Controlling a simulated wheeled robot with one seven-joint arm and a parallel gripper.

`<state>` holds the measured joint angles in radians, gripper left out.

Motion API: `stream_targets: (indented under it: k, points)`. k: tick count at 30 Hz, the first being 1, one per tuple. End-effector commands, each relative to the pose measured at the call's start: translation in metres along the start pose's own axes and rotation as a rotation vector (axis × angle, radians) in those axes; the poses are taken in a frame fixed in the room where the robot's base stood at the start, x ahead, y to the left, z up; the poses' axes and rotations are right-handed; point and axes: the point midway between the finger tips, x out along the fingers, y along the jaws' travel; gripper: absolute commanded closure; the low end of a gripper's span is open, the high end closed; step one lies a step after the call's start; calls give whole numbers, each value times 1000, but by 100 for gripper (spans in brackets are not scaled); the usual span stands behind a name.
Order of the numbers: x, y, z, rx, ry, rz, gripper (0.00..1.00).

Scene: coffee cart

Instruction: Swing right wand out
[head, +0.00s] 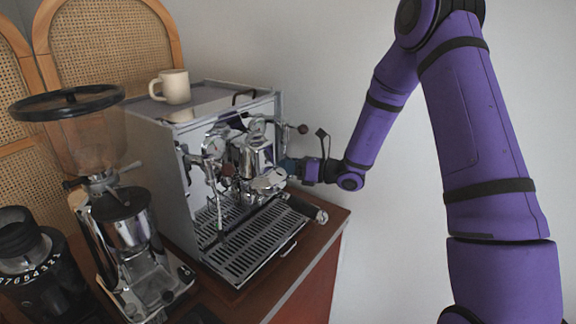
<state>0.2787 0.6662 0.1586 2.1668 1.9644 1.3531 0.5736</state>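The espresso machine (160,168) stands on the cart with its chrome front facing right. My gripper (287,167) is at the right side of its front, close to the group head (256,155). The fingers are small and dark against the chrome, so I cannot tell whether they are open or shut, or whether they touch anything. A thin metal piece (305,208) slants out low at the front right, below my gripper, and ends in a rounded tip. It may be the right wand, but I cannot tell for sure. The left wand (216,205) hangs down over the drip tray (240,250).
A coffee grinder (130,235) with a wide hopper stands left of the machine, and a dark device (40,270) stands at the far left. A cream mug (175,86) is on top of the machine. The space right of the cart (325,240) looks open up to the wall.

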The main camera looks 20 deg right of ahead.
Motion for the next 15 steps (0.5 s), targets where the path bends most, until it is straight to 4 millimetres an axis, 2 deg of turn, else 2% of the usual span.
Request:
stream_targets:
  k: [7,15]
  points:
    - [-3,-3,4,4,17,-15,100]
    - [-18,2,7,75,207,-82,100]
